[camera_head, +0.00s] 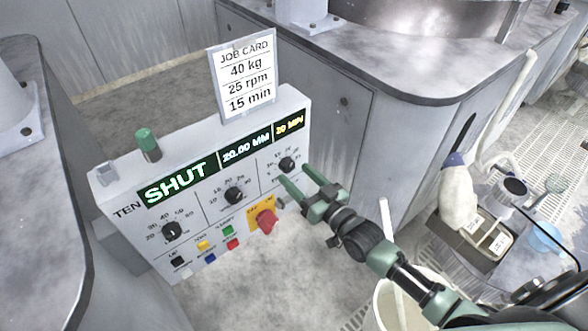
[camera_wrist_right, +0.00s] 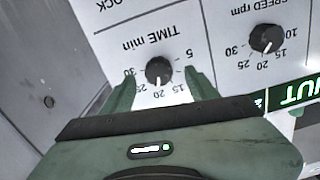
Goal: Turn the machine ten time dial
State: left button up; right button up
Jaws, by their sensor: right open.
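The machine ten control box (camera_head: 120,190) has three black dials. The time dial (camera_head: 287,163) is at the right end of its face. In the right wrist view, upside down, the time dial (camera_wrist_right: 159,70) is marked "TIME min", and its white mark points at about 20. My right gripper (camera_head: 295,174) is open just in front of the time dial. In the wrist view its fingers (camera_wrist_right: 160,82) lie on either side of the dial, with gaps; contact cannot be told. The display (camera_head: 289,125) reads about 20 MIN. My left gripper is not in view.
A job card (camera_head: 246,72) on top reads 40 kg, 25 rpm, 15 min. The speed dial (camera_head: 235,195) and load dial (camera_head: 172,231) sit left of the time dial. A red knob on a yellow plate (camera_head: 265,222) and several coloured buttons are below. A white bucket (camera_head: 385,312) stands lower right.

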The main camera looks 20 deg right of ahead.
aim_at(290, 168)
jog(key=shift+x, duration=1.15)
jog(key=shift+w, duration=0.35)
jog(key=c, duration=1.3)
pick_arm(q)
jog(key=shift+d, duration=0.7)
